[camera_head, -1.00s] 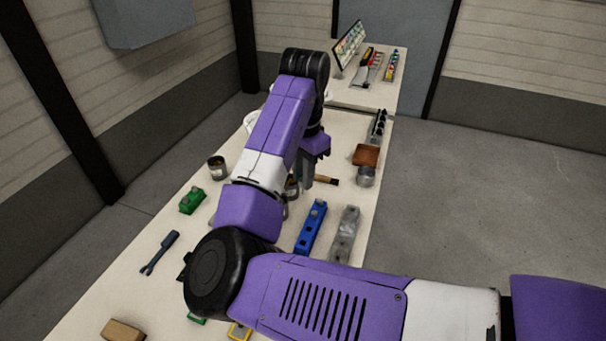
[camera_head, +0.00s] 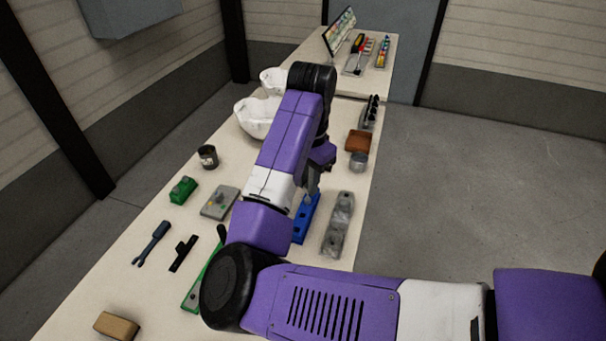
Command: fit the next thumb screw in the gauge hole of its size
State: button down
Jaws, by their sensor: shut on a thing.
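My gripper (camera_head: 312,188) points down over the far end of a blue block (camera_head: 303,223) with dark holes in its top. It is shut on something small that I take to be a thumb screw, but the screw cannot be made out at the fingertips. Whether it touches the block cannot be told. My arm hides the left part of the blue block. A grey block (camera_head: 338,224) with holes or round recesses lies just right of it, clear of my gripper. Which block is the gauge is not plain from this view.
White helmet shells (camera_head: 256,118) stand behind my arm. A dark can (camera_head: 208,157), a green block (camera_head: 183,190), a grey plate (camera_head: 220,203) and a dark fork-shaped tool (camera_head: 152,243) lie left. A brown block (camera_head: 358,141) and a metal cup (camera_head: 358,162) stand beyond the grey block.

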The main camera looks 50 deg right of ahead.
jog(key=s+d+f+b, duration=0.1)
jog(key=s+f+b, duration=0.4)
jog(key=f, duration=0.7)
jog(key=shift+s+d+f, duration=0.25)
jog(key=shift+s+d, duration=0.1)
jog(key=shift+s, duration=0.95)
jog(key=shift+f+b, duration=1.5)
jog(key=shift+f, duration=1.2)
dwell(1.8)
jog(key=c, duration=1.2)
grip_release()
